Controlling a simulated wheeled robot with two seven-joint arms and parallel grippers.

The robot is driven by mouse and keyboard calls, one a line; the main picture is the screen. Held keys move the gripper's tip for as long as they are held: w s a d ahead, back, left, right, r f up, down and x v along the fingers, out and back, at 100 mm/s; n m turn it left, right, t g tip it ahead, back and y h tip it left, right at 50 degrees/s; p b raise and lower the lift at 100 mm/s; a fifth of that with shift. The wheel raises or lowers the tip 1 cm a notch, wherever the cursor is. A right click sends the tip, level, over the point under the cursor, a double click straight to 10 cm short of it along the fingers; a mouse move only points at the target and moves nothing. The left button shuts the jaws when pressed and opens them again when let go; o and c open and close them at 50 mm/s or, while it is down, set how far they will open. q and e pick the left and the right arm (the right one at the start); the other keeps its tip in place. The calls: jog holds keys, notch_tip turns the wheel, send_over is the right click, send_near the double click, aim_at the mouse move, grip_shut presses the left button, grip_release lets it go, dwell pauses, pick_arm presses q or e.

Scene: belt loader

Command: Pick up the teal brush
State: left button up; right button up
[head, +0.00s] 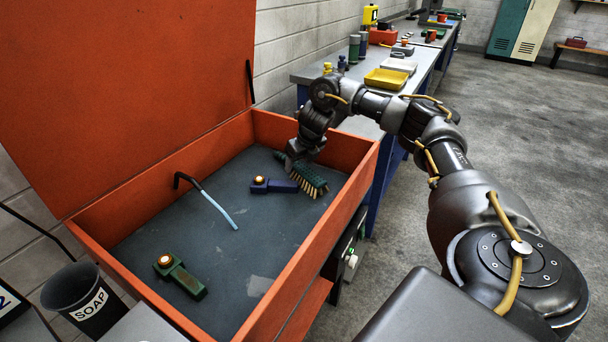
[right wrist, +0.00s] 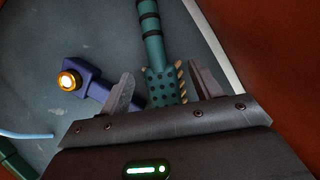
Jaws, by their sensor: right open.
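The teal brush (head: 309,179) lies at the far right inside the orange box, its pale bristles showing along one side. In the right wrist view the brush (right wrist: 152,45) has a teal handle with dark bands, and its dotted head lies between my finger tips. My right gripper (head: 290,160) reaches down over the brush's far end in the head view, hiding part of it. In the right wrist view the right gripper (right wrist: 160,92) is open, with one finger on each side of the brush head. I cannot tell whether the fingers touch it. My left gripper is not in view.
A blue tool with an orange button (head: 274,185) lies just left of the brush. A green tool (head: 181,275) and a light-blue-ended rod (head: 220,208) lie farther left. The orange box wall (head: 345,153) stands close on the right. A black soap cup (head: 84,300) is outside, lower left.

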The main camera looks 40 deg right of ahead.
aim_at(299, 164)
jog(key=x, duration=0.2)
jog(key=shift+w+f, duration=0.15)
jog(key=shift+f, duration=0.15)
jog(key=shift+w+f, duration=0.1)
jog(key=shift+f, duration=0.15)
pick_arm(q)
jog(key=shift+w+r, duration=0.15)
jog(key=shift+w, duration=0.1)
pick_arm(e)
jog(key=shift+c, duration=0.3)
jog(key=c, duration=1.1)
notch_tip(299, 164, up, 9)
jog(key=shift+f+p, duration=0.2)
jog(key=shift+p, duration=0.15)
jog(key=shift+c, duration=0.2)
jog(key=shift+r, duration=0.6)
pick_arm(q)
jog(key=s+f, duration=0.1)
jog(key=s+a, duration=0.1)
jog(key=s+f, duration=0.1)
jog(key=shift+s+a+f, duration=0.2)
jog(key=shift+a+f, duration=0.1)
pick_arm(e)
jog(key=shift+r, duration=0.15)
